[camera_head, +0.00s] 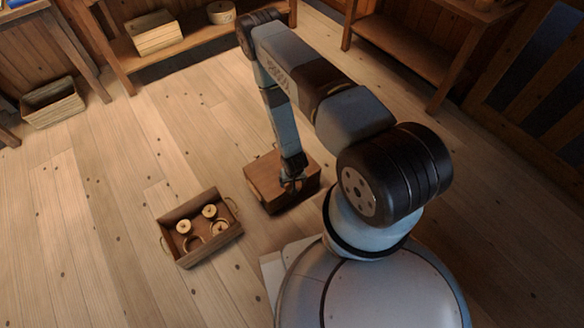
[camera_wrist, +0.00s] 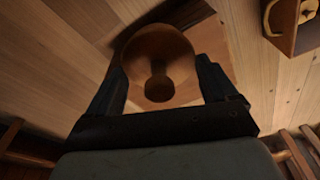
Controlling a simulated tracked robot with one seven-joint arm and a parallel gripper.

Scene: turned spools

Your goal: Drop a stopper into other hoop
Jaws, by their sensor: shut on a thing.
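My gripper (camera_wrist: 160,68) is shut on a wooden stopper (camera_wrist: 158,48), a round disc with a knob, held between the two fingers in the wrist view. In the head view my gripper (camera_head: 291,181) is over the brown wooden box (camera_head: 264,181), and the stopper cannot be made out there. A shallow wooden tray (camera_head: 188,262) lies left of the box. In it are pale round stoppers (camera_head: 183,227) and (camera_head: 209,211), a further round piece (camera_head: 219,230), and a hoop (camera_head: 192,243) at the front. Whether the further piece sits in a hoop is unclear.
The tray has a handle at each end; its corner also shows in the wrist view (camera_wrist: 290,45). Plank floor (camera_head: 100,220) is clear to the left. A crate (camera_head: 52,103), a shelf with a box (camera_head: 153,33) and a bench (camera_head: 415,45) stand farther back.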

